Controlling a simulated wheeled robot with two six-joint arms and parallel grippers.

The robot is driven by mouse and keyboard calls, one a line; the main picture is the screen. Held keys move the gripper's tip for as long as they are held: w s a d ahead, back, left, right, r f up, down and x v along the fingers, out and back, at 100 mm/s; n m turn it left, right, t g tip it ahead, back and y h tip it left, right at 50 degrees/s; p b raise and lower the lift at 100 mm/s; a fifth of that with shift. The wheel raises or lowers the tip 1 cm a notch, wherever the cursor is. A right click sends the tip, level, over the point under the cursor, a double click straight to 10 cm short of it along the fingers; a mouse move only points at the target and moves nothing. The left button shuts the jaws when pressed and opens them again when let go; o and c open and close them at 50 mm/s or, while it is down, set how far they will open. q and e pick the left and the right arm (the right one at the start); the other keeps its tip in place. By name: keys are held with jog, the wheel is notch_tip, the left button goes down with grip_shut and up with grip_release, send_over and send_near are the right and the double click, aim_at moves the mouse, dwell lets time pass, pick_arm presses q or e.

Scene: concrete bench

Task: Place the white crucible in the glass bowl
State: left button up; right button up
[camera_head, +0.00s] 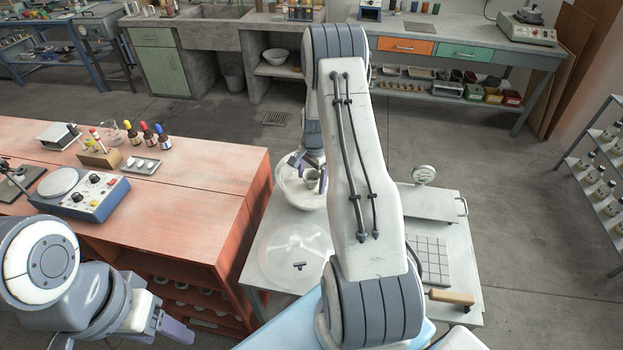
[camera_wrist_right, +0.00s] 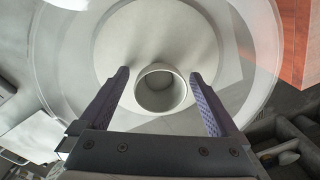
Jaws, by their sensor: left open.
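The glass bowl (camera_head: 283,190) stands at the far left of the light table, with a pale disc inside it. In the right wrist view the bowl's clear wall (camera_wrist_right: 58,62) rings the pale disc. The small crucible (camera_head: 312,179) is inside the bowl, upright; it also shows in the wrist view (camera_wrist_right: 160,90), looking grey-white and empty. My right gripper (camera_wrist_right: 159,75) is over the bowl, its fingers on either side of the crucible with gaps. Whether the crucible rests fully on the disc is hard to tell. My left gripper (camera_head: 172,326) is open and empty at lower left.
A clear round glass lid or dish (camera_head: 290,248) lies in front of the bowl. A grey box with a gauge (camera_head: 424,176), a gridded tile (camera_head: 430,258) and a wooden-handled tool (camera_head: 452,297) are to the right. A red bench (camera_head: 200,190) borders the left.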

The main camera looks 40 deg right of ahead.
aim_at(313, 180)
jog(key=shift+r, duration=0.45)
notch_tip(313, 180, up, 12)
jog(key=f+b, duration=0.1)
jog(key=b, duration=0.2)
jog(key=s+a+r+n, duration=0.2)
jog(key=a+r+n, duration=0.25)
jog(key=a, duration=0.75)
jog(key=s+a+r+n, duration=0.25)
jog(key=a+n, duration=0.25)
jog(key=a, duration=0.6)
jog(key=s+a+n, duration=0.4)
jog(key=s, duration=0.3)
jog(key=s+a+r+n, duration=0.1)
jog(key=s+a+n, duration=0.4)
jog(key=s, duration=0.3)
jog(key=s+a+r+n+y, duration=0.1)
jog(key=s+a+n, duration=0.4)
jog(key=s, duration=0.2)
jog(key=shift+s+a+g, duration=0.15)
jog(key=shift+s+g, duration=0.15)
jog(key=shift+s, duration=0.05)
